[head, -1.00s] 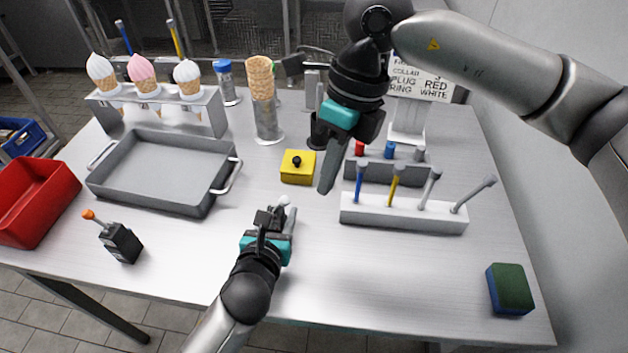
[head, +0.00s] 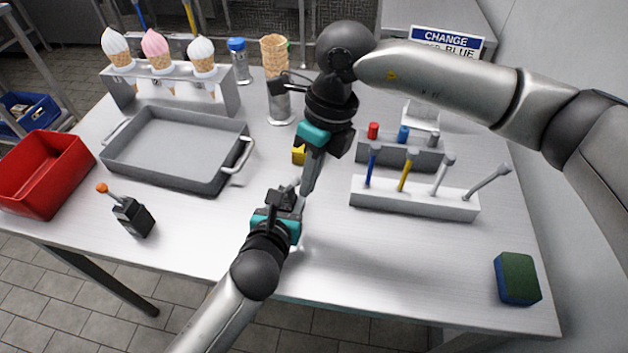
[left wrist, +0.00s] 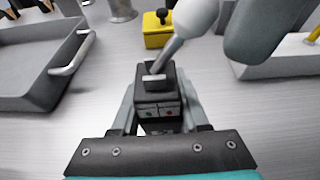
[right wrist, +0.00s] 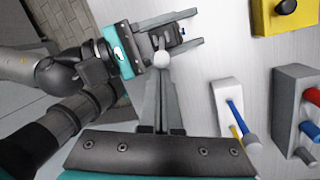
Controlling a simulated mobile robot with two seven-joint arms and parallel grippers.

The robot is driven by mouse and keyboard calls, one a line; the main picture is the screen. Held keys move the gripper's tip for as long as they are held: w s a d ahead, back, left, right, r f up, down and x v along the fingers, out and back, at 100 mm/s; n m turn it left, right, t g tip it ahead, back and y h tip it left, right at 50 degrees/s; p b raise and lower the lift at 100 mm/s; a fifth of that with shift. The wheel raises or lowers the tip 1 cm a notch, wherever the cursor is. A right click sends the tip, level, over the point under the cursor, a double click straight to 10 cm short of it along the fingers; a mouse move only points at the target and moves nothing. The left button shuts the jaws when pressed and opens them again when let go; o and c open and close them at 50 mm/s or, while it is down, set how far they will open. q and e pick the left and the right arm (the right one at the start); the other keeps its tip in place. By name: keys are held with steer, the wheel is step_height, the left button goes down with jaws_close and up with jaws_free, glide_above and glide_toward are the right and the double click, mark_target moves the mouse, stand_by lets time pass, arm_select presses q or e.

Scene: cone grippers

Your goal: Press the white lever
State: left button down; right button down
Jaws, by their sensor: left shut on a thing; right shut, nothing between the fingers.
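A small black box (left wrist: 155,98) carries a grey lever (left wrist: 170,55) with a white ball end (left wrist: 195,15). My left gripper (left wrist: 156,105) is shut on the box, holding it above the table; the left gripper (head: 284,200) also shows in the head view. The lever leans up and to the right in the left wrist view. My right gripper (head: 308,187) is shut and empty, pointing down beside the lever. In the right wrist view the white ball (right wrist: 162,58) is at my right fingertips. I cannot tell whether they touch.
A grey tray (head: 128,152), red bin (head: 45,180) and orange-tipped lever box (head: 133,215) are at left. A yellow button box (head: 299,155) is partly hidden behind my right gripper. A white plug rack (head: 420,200) and green-blue sponge (head: 517,280) are at right.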

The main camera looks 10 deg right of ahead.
steer(key=shift+w+a+r, duration=0.15)
steer(key=shift+a+r, duration=0.2)
steer(key=shift+a, duration=0.1)
stand_by(0.6)
steer(key=shift+w+a+r, duration=0.15)
steer(key=shift+a+r, duration=0.1)
steer(key=shift+a, duration=0.2)
steer(key=shift+w+a+r, duration=0.15)
steer(key=shift+w+a, duration=0.05)
steer(key=shift+a, duration=0.35)
steer(key=shift+w+a+r, duration=0.15)
steer(key=shift+a, duration=0.35)
steer(key=shift+r, duration=0.15)
steer(key=shift+r, duration=0.65)
